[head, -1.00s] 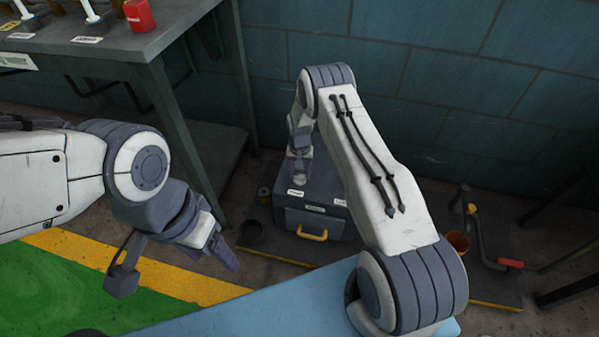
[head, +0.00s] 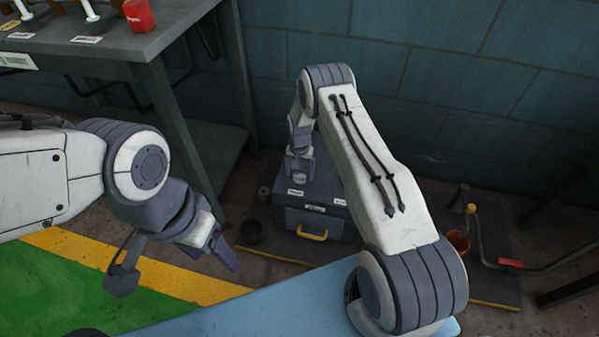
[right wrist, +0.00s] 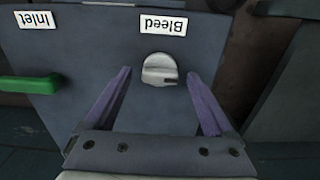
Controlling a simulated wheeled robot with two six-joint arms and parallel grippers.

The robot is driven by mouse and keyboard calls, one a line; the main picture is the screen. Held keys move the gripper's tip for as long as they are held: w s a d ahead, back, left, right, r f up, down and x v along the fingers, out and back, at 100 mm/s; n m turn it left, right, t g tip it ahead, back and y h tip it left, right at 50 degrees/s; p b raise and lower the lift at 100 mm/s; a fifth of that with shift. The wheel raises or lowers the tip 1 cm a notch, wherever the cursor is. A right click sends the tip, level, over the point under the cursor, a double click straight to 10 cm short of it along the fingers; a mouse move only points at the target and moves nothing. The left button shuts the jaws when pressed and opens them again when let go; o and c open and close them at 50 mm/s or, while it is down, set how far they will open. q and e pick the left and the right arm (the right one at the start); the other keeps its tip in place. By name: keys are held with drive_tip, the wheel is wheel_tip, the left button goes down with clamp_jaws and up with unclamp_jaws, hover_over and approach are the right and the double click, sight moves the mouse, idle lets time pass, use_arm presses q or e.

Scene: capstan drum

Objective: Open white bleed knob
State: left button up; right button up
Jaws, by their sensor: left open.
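The white bleed knob (right wrist: 160,69) is a round knob on the grey face of a box, under an upside-down "Bleed" label (right wrist: 163,22) in the right wrist view. My right gripper (right wrist: 158,74) is open, with one finger on each side of the knob and visible gaps to it. Whether the fingertips reach the knob's depth I cannot tell. In the head view my right gripper (head: 300,171) is over the top of the grey box (head: 340,222); the knob is hidden there. My left gripper (head: 220,248) is open and empty, left of the box.
A green handle (right wrist: 30,84) lies left of the knob by an "Inlet" label (right wrist: 36,19). The box has a yellow handle (head: 312,233). A dark cup (head: 251,232) stands beside it. An orange bucket (head: 458,241) and a red-gripped pipe (head: 510,262) are at right.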

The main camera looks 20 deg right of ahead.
sight(299, 174)
drive_tip(key=shift+r, duration=0.1)
wheel_tip(299, 174, up, 10)
drive_tip(key=p, duration=0.3)
drive_tip(key=shift+r, duration=0.15)
idle(0.5)
